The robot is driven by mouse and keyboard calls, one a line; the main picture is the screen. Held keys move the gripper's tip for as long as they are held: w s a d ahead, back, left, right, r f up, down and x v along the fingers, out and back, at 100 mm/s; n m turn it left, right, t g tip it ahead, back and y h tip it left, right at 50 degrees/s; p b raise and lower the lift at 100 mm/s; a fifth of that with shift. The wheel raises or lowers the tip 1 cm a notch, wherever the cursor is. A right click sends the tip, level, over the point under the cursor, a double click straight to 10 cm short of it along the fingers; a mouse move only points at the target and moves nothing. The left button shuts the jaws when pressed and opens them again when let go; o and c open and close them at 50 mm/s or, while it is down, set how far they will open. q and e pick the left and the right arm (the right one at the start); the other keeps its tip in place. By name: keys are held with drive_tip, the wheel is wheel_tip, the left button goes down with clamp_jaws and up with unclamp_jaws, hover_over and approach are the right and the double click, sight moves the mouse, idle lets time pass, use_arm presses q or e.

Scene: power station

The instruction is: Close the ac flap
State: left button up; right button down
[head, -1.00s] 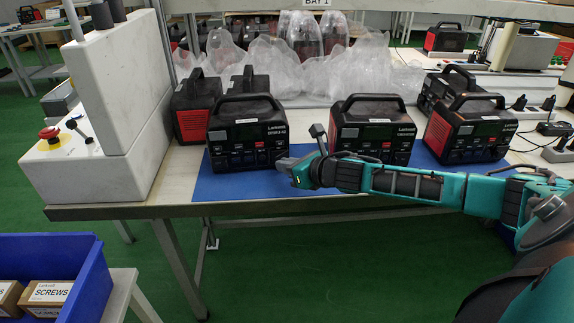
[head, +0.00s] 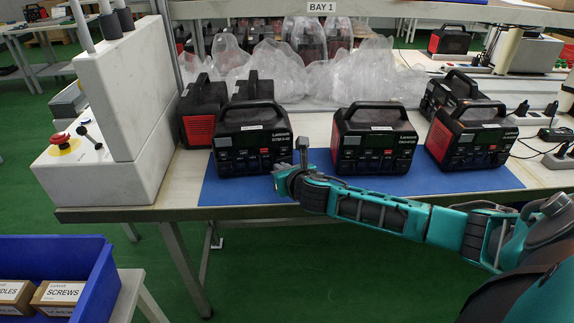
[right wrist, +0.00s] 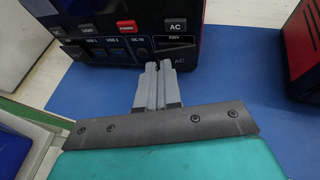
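A black power station (head: 252,145) with a red button stands upright on the blue mat (head: 235,190), its front panel facing me. In the right wrist view, the lower right of this panel (right wrist: 125,45) fills the top, with an AC button, a 230V label and an AC mark. The AC flap is dark and partly behind my fingers; I cannot tell how far open it is. My right gripper (right wrist: 158,66) is shut and empty, its tips close before the panel beside the 230V area. Contact is unclear. In the head view my right gripper (head: 280,174) is at the station's lower right corner. My left gripper is out of view.
Two more power stations, one in the middle (head: 375,145) and one at right (head: 470,140), stand on the mat. A white machine (head: 115,150) with a red emergency button is at left. Clear plastic bags (head: 300,70) lie behind. A blue crate (head: 75,265) holds boxes.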

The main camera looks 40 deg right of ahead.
drive_tip(key=shift+w+a+r+m+g+h+p, duration=0.15)
drive_tip(key=shift+w+m+h+p, duration=0.1)
drive_tip(key=shift+m+h, duration=0.15)
drive_tip(key=shift+w+a+m+g+h+p, duration=0.1)
drive_tip(key=shift+a+m+g+h+p, duration=0.05)
drive_tip(key=shift+m+h+p, duration=0.2)
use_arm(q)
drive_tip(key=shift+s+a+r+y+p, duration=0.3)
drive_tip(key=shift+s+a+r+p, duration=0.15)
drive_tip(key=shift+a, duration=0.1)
use_arm(e)
drive_tip(key=shift+w+m+h, duration=0.4)
drive_tip(key=shift+m+h, duration=0.45)
drive_tip(key=shift+h, duration=0.1)
drive_tip(key=shift+g, duration=0.3)
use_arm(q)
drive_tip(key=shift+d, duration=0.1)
use_arm(e)
drive_tip(key=c, duration=1.3)
unclamp_jaws()
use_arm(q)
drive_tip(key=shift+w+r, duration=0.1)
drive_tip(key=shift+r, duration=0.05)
